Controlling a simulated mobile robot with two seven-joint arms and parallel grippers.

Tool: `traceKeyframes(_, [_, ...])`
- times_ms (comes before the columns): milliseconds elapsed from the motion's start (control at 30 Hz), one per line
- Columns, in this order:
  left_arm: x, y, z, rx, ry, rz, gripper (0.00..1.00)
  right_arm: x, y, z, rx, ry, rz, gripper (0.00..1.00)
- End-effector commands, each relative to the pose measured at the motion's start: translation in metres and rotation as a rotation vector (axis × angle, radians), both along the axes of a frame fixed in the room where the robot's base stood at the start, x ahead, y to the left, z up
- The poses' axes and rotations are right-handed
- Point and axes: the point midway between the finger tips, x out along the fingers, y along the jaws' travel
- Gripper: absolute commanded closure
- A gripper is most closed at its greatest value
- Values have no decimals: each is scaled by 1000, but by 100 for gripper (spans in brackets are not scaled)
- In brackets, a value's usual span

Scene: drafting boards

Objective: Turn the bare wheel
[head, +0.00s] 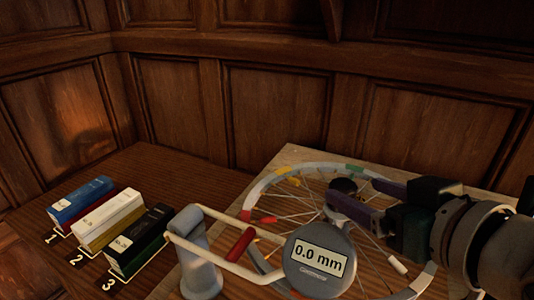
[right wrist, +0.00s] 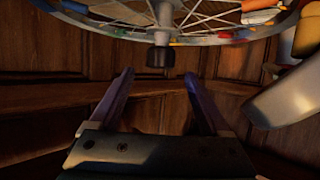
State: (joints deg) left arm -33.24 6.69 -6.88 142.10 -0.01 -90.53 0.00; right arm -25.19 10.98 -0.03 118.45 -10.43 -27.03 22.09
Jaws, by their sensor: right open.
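The bare wheel (head: 268,183) lies on a pale wooden board at the right. Its grey rim carries green, yellow, red and white bands, and thin spokes run to the hub. In the right wrist view the rim (right wrist: 110,30) spans the top, with a dark hub knob (right wrist: 161,57) hanging below the spokes. My right gripper (head: 350,193) reaches in from the right over the wheel, beside the knob (head: 343,186). Its fingers (right wrist: 160,74) are open and empty, with the knob just beyond and between the tips. The gripper and arm hide part of the wheel. My left gripper is out of view.
A round gauge (head: 318,265) reading 0.0 mm stands in front of the wheel. Beside it is a grey post (head: 198,262) with cream rods and a red piece. Panelled walls (head: 270,110) close off the back.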

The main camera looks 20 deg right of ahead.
Motion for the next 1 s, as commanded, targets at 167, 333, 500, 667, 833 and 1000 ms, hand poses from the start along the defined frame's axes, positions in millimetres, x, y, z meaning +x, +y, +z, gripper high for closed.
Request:
traceKeyframes(167, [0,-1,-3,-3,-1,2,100,28,-2,-12,-1,-1,1,19])
traceKeyframes(333, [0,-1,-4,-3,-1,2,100,41,-3,-17,0,0,1,19])
traceKeyframes(500, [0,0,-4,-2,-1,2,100,44,-3,-18,0,1,1,19])
traceKeyframes(667, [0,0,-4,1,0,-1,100,43,-3,-18,0,1,1,20])
traceKeyframes(833, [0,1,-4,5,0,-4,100,43,-3,-18,0,1,1,40])
traceKeyframes(1000, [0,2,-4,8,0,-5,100,43,-3,-18,0,1,1,59])
